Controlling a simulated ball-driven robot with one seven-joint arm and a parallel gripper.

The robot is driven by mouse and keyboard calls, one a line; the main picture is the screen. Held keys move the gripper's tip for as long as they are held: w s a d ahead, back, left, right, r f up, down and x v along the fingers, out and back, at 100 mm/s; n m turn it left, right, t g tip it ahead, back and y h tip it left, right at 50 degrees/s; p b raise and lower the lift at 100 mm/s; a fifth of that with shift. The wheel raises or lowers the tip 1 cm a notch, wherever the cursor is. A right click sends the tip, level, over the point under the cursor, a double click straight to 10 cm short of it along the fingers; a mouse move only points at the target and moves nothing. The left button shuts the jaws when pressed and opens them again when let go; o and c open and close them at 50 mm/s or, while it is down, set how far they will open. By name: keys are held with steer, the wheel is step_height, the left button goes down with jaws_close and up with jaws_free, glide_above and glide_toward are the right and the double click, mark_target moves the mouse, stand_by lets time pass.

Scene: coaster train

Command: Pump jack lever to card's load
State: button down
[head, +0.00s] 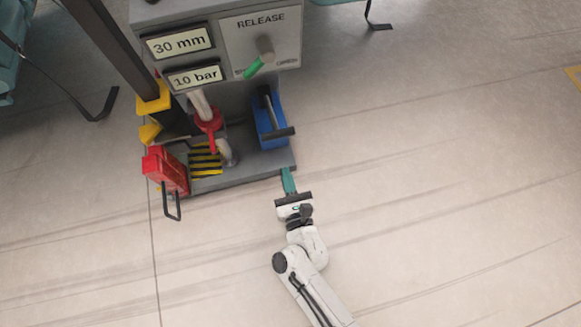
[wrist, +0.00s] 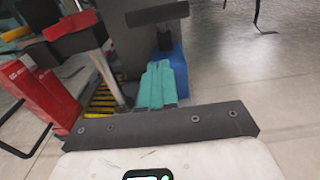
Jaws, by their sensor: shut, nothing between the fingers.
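The jack unit is a grey stand (head: 240,172) with a blue pump block (head: 266,118) on its right side. A dark lever with a black crossbar handle (head: 278,132) leans out from the block. In the wrist view the crossbar (wrist: 157,14) is at the top, with the blue block (wrist: 177,62) behind the fingers. My gripper (head: 288,172) is shut and empty, at the stand's front right corner, below the crossbar and apart from it in the picture. Its teal fingers (wrist: 157,75) lie together. Displays read "30 mm" (head: 178,42) and "10 bar" (head: 194,76). I see no readable card.
A RELEASE panel (head: 262,40) carries a green-tipped knob lever. A red box (head: 166,170) with a black handle, a red-collared pale rod (head: 208,120) and a striped yellow-black plate (head: 205,160) are left of the pump. Floor to the right is clear.

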steer(key=w+a+r, duration=0.1)
steer(key=w+r, duration=0.1)
steer(key=w, duration=0.4)
steer(key=shift+w+a+r+p, duration=0.15)
steer(key=shift+a+r+p, duration=0.2)
steer(key=shift+a+p, duration=0.1)
steer(key=shift+w+r, duration=0.45)
steer(key=shift+r, duration=0.25)
steer(key=shift+f, duration=0.1)
